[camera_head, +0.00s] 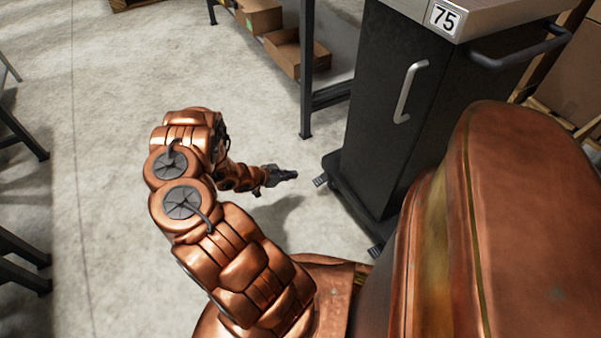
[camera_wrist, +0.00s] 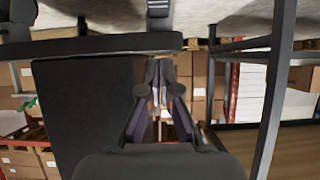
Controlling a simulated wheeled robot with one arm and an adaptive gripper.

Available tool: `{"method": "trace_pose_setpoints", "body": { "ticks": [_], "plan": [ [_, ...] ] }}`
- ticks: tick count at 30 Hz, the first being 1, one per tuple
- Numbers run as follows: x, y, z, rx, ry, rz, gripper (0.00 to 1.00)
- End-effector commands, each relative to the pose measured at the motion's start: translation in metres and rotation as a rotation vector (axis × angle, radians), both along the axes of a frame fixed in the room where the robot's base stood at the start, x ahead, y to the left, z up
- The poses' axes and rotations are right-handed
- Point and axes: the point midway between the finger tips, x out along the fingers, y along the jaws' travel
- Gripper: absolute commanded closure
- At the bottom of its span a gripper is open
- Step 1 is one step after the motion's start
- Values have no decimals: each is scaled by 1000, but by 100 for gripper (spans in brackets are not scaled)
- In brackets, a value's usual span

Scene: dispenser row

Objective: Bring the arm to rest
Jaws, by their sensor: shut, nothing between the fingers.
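My arm is copper-coloured and bent, reaching out over the floor in the head view. My gripper (camera_head: 284,175) is at its end, small and dark, beside the lower part of a black cabinet and apart from it as far as I can tell. In the wrist view my gripper (camera_wrist: 160,82) shows its two fingers converging at the tips, shut with nothing between them.
The black wheeled cabinet (camera_head: 385,110) carries the number 75 and a side handle (camera_head: 410,92). A dark metal frame (camera_head: 306,70) with cardboard boxes (camera_head: 285,50) stands behind. More dark frame legs are at the left edge. Bare concrete floor (camera_head: 100,120) lies left of my arm.

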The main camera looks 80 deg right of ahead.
Motion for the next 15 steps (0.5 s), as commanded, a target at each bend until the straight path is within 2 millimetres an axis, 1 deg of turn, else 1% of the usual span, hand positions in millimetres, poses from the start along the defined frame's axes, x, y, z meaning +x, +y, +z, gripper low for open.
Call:
{"method": "trace_pose_setpoints", "body": {
  "ticks": [5, 15],
  "plan": [
    [6, 6, 4, 1, 1, -1, 100],
    [5, 7, 4, 0, 2, -3, 100]
  ]
}}
